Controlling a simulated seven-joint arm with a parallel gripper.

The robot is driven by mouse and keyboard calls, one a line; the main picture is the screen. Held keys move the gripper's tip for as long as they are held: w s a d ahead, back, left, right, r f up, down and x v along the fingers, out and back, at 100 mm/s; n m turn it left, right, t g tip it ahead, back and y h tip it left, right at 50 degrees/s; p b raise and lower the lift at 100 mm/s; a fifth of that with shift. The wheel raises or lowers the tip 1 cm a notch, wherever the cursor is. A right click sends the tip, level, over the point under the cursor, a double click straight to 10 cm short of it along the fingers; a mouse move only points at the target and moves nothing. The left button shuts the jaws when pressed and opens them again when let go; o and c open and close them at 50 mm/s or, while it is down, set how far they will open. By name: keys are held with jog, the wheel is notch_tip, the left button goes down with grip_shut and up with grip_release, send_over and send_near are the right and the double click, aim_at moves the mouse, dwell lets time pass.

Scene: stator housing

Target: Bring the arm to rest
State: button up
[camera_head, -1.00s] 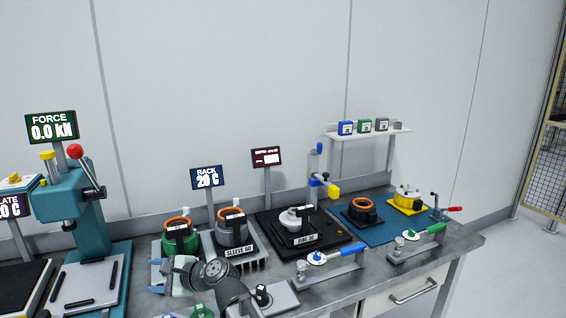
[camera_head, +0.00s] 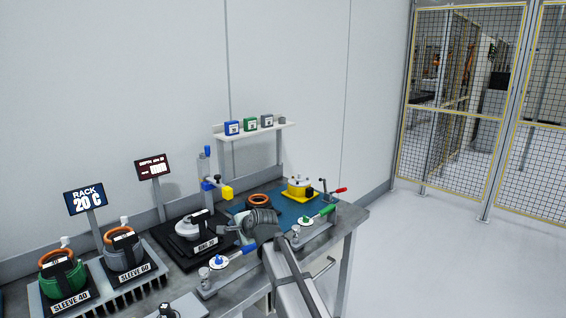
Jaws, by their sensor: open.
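My arm (camera_head: 290,278) reaches in from the lower right over the front edge of the bench. Its grey wrist (camera_head: 262,216) is in front of the blue mat, near the orange-topped ring (camera_head: 258,200). My gripper (camera_head: 230,234) shows only as a small part left of the wrist, close to the black fixture labelled RING 70 (camera_head: 190,226). Its fingertips are hard to make out, and I see nothing held in it.
Sleeves 40 (camera_head: 62,272) and 60 (camera_head: 124,250) stand in the rack at left. A yellow fixture (camera_head: 298,190) sits at the mat's far end. Open floor (camera_head: 440,265) lies right.

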jog(key=w+d+f+m+t+h, duration=0.1)
jog(key=w+d+h, duration=0.25)
jog(key=d, duration=1.05)
jog(key=w+d+f+m+h, duration=0.1)
jog(key=w+d+h, duration=0.25)
jog(key=d, duration=1.15)
jog(key=s+d+f+g, duration=0.1)
jog(key=s+d+f, duration=0.1)
jog(key=d+f, duration=0.3)
jog(key=s+f+n+g, duration=0.25)
jog(key=s+f, duration=0.55)
jog(key=f, duration=0.4)
jog(key=s+f+n+g, duration=0.2)
jog(key=s+f+g, duration=0.1)
jog(key=s+f, duration=0.75)
jog(key=s+f+n+g, duration=0.2)
jog(key=s+f, duration=0.5)
jog(key=f, duration=0.6)
jog(key=s+f+n+g, duration=0.2)
jog(key=s+f, duration=0.2)
jog(key=s, duration=0.8)
jog(key=s+a+f+n+g, duration=0.1)
jog(key=s+f+n+g, duration=0.1)
jog(key=s, duration=1)
jog(key=s+f+n+g, duration=0.2)
jog(key=s+f, duration=0.5)
jog(key=s, duration=0.4)
jog(key=shift+s+a+g+y, duration=0.3)
jog(key=shift+s+g+y, duration=0.1)
jog(key=shift+g, duration=0.45)
